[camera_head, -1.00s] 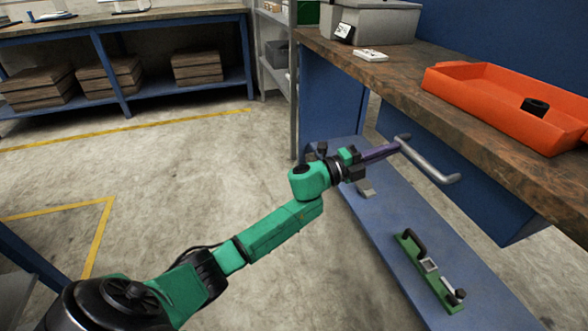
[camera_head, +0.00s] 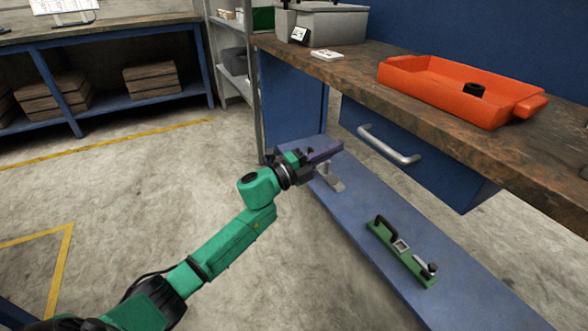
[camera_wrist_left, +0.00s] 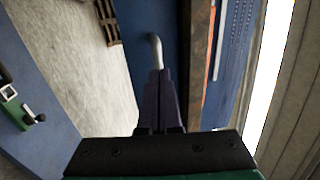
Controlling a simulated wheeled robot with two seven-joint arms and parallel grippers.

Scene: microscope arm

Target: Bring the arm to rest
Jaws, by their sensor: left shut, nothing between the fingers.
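My left arm, green and black, reaches in from the lower left of the head view. Its gripper (camera_head: 338,148) has purple fingers that are shut and empty. They are left of the silver bar handle (camera_head: 388,146) on the blue drawer (camera_head: 440,172) under the bench, with a gap between them in the head view. In the left wrist view the shut fingers (camera_wrist_left: 158,78) point toward the handle (camera_wrist_left: 155,48). A green bar with a black handle (camera_head: 402,254) lies on the blue lower shelf (camera_head: 455,290). My right gripper is not in view.
The wooden benchtop (camera_head: 430,118) carries an orange tray (camera_head: 440,92) with a black ring (camera_head: 473,89), a white card (camera_head: 327,54) and a grey case (camera_head: 325,22). A small grey piece (camera_head: 332,179) is on the lower shelf below the fingers. Floor at left is clear.

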